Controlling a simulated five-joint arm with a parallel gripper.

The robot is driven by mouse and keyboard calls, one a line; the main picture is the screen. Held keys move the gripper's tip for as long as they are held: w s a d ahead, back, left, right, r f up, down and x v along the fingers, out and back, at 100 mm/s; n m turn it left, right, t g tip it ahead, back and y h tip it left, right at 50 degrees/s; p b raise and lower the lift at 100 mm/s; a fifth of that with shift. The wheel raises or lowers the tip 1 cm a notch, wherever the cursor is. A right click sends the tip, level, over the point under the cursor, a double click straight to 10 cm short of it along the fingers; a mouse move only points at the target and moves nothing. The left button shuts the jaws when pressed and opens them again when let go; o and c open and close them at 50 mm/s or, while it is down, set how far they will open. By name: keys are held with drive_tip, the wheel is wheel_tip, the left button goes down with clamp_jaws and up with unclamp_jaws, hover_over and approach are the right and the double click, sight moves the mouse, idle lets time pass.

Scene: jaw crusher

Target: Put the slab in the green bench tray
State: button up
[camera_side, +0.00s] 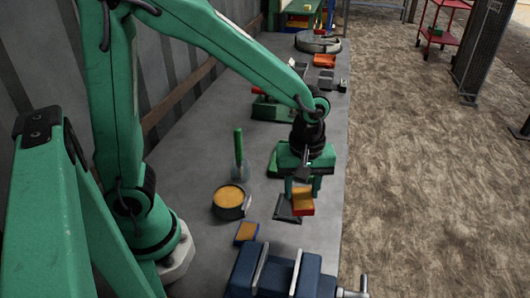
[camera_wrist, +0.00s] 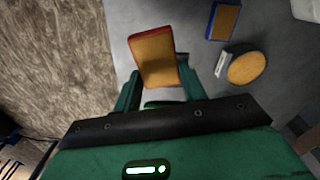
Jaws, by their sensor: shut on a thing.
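A slab (camera_side: 301,203) with an orange-brown top and red edges is held between the fingers of my gripper (camera_side: 303,188), above the grey bench near its right edge. In the wrist view the slab (camera_wrist: 155,58) sticks out tilted past the fingertips of my gripper (camera_wrist: 160,88). A green piece (camera_side: 272,163) shows just left of and behind my gripper. It may be the green bench tray, but my gripper hides most of it, so I cannot tell.
A dark flat square (camera_side: 286,209) lies below the slab. A round pan (camera_side: 229,198) with orange contents, a green-handled tool (camera_side: 239,148) and a blue-edged orange block (camera_side: 246,232) stand to the left. A blue vise (camera_side: 285,275) is in front. More items line the bench behind.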

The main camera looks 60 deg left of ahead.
drive_tip(key=w+a+n, duration=1.1)
drive_tip(key=n, duration=0.3)
drive_tip(key=shift+r+n, duration=0.15)
drive_tip(key=shift+n, duration=0.25)
drive_tip(key=shift+a, duration=0.15)
drive_tip(key=w+a+f, duration=0.1)
drive_tip(key=a+f, duration=0.1)
drive_tip(key=a, duration=0.1)
drive_tip(key=w+a+f, duration=0.1)
drive_tip(key=a+f, duration=0.1)
drive_tip(key=a, duration=0.2)
drive_tip(key=w+a+f, duration=0.1)
drive_tip(key=a+f, duration=0.2)
drive_tip(key=a, duration=0.1)
drive_tip(key=shift+w, duration=0.25)
drive_tip(key=shift+f, duration=2)
drive_tip(key=shift+f, duration=0.15)
drive_tip(key=o, duration=1.3)
drive_tip(key=shift+c, duration=0.2)
